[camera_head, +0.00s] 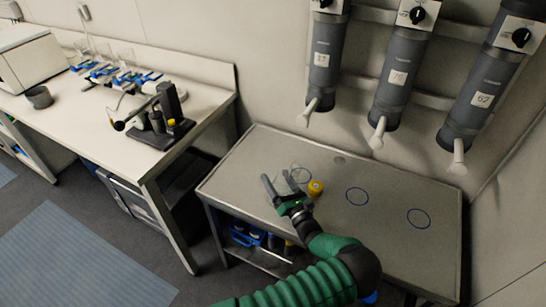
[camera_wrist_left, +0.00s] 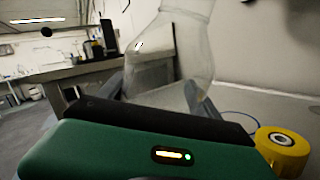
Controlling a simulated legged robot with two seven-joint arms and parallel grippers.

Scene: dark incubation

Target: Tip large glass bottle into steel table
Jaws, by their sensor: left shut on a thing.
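The large glass bottle is clear and see-through, with a wide body and narrower neck, in the left wrist view (camera_wrist_left: 168,55). It leans slightly in that view. In the head view the bottle (camera_head: 301,174) is only a faint outline over the steel table (camera_head: 385,245). My left gripper (camera_head: 280,183) is shut on the bottle, low over the table's left part. Whether the bottle's base touches the table is hard to tell. A yellow cap-like piece (camera_head: 315,187) is right beside the gripper; it also shows in the left wrist view (camera_wrist_left: 283,150). My right gripper is not in view.
Several grey wall dispensers (camera_head: 393,80) with white spouts hang above. A white bench (camera_head: 70,108) with lab gear stands at the left, across a narrow gap.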

